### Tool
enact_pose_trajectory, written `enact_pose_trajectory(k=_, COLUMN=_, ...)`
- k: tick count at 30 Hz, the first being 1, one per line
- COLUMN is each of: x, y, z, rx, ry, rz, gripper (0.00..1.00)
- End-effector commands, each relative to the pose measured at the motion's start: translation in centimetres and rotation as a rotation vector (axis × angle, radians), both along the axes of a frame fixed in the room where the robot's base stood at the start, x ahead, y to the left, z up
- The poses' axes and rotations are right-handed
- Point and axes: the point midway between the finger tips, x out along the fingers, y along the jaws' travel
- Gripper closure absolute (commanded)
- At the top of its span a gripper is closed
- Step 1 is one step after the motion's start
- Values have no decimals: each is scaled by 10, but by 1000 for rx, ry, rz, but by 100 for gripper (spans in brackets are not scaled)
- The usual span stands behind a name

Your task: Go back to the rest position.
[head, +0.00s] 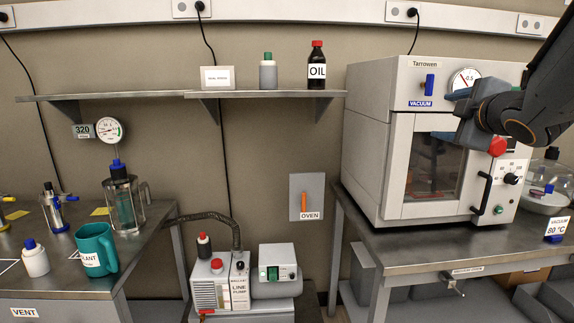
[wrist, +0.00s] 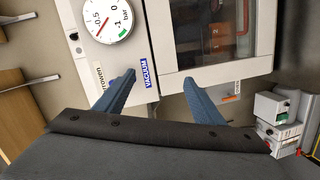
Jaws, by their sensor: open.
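My gripper (head: 462,112) is raised at the upper right of the head view, in front of the vacuum oven (head: 372,150). In the wrist view my gripper (wrist: 160,82) has its two blue-grey fingers spread apart, with nothing between them. The oven's face fills the view behind them, with its VACUUM label (wrist: 147,73) between the fingers. The blue vacuum lever (head: 429,85) stands upright, just left of my gripper in the head view. My gripper covers part of the oven's front. I cannot tell how close the fingers are to the panel.
The oven's dial (head: 465,82) and black door handle (head: 482,193) are close by my gripper. A glass vessel (head: 546,180) stands at the right. A shelf (head: 245,94) with bottles hangs left of the oven. The pump (head: 222,285) stands on a low stand between the benches.

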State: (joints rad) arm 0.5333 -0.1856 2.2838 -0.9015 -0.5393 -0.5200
Motion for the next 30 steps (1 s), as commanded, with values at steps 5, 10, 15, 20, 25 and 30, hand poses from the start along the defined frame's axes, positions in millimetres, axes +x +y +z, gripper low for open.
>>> enact_pose_trajectory(k=5, x=-17, y=35, z=-117, rx=401, ry=284, rz=-230, gripper=38)
enact_pose_trajectory(k=10, x=-71, y=83, z=-210, rx=663, ry=561, rz=-449, gripper=38)
enact_pose_trajectory(k=15, x=-147, y=140, z=-274, rx=838, ry=831, rz=-670, gripper=38)
enact_pose_trajectory(k=20, x=-212, y=182, z=-304, rx=924, ry=1025, rz=-845, gripper=38)
enact_pose_trajectory(k=25, x=-248, y=204, z=-313, rx=954, ry=1126, rz=-943, gripper=38)
enact_pose_trajectory(k=30, x=-254, y=208, z=-315, rx=960, ry=1143, rz=-962, gripper=38)
